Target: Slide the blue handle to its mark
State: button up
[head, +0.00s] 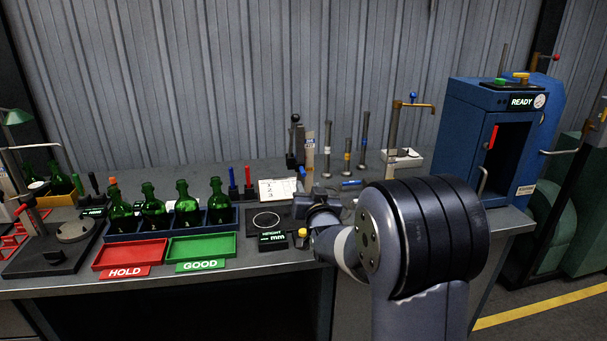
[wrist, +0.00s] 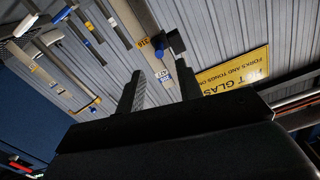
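A dark piece with a blue end (wrist: 160,52) shows in the wrist view beside an upright tan scale (wrist: 141,30); I take it for the blue handle. The scale bears a yellow label and a blue-and-white label. In the head view the scale (head: 310,158) stands at the back of the bench beside a black-topped post. In the head view my arm partly hides the gripper.
Several banded posts (head: 347,157) stand right of the scale, then a post with a tan arm (head: 395,130) and a blue machine (head: 470,130). Green bottles (head: 183,205), a red tray (head: 130,254) and a green tray (head: 201,247) occupy the left. A blue item (head: 352,183) lies behind my arm.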

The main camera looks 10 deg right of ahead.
aim_at(304, 172)
jog(key=w+p, duration=0.2)
jog(key=w, duration=0.6)
jog(key=shift+w, duration=0.4)
jog(key=shift+c, duration=0.3)
grip_shut()
